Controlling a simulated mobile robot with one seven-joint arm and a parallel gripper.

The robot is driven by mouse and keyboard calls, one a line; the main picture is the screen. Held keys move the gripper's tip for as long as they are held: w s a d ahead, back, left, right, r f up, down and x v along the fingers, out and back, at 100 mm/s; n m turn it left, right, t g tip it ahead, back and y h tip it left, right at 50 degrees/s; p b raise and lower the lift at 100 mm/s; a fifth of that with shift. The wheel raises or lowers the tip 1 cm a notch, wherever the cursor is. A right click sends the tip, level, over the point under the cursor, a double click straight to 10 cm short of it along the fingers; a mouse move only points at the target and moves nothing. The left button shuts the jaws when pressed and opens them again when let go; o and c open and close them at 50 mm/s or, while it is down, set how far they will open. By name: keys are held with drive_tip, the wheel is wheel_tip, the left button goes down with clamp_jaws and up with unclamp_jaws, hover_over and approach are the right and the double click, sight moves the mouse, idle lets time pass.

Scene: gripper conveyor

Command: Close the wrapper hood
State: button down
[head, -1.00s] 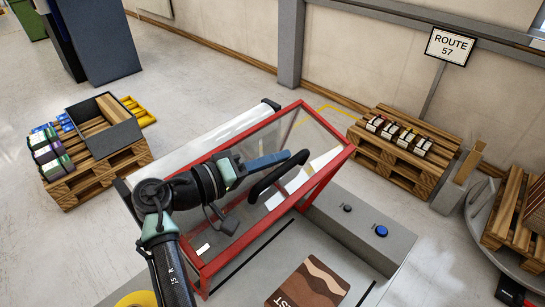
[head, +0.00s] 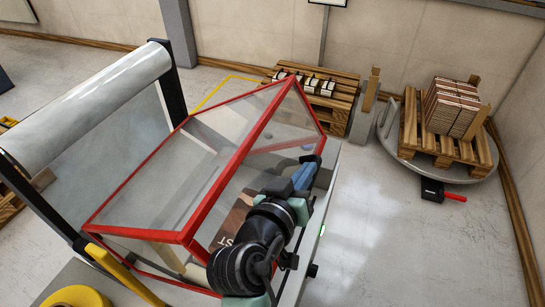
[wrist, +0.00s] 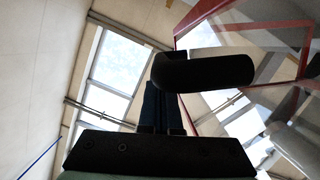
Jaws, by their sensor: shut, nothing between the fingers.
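The wrapper hood (head: 236,160) is a red frame with clear panels, in the middle of the head view. It sits low over the machine bed; I cannot tell whether it rests fully down. A brown box (head: 236,222) marked "ST" shows through its clear panel. My gripper (head: 311,168) is at the hood's near right side, its blue fingers shut and empty. In the wrist view the black hood handle (wrist: 205,70) crosses in front of the tips of my fingers (wrist: 160,100); contact is unclear. The red frame (wrist: 245,27) shows at upper right there.
A film roll (head: 85,105) stands left of the hood. A pallet with small packs (head: 318,100) lies behind it. A round turntable (head: 400,150) with a loaded pallet stands at right. Yellow rails (head: 125,273) are at lower left.

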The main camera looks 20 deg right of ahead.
drive_tip(key=s+d+f+m+b, duration=0.2)
drive_tip(key=f+b, duration=0.7)
drive_tip(key=f, duration=0.3)
drive_tip(key=s+d+f+m+t+y+b, duration=0.1)
drive_tip(key=s+d+f+m+b, duration=0.2)
drive_tip(key=f+b, duration=0.6)
drive_tip(key=shift+s+d+f+y, duration=0.25)
drive_tip(key=shift+s+f+y, duration=0.1)
drive_tip(key=shift+f, duration=1.15)
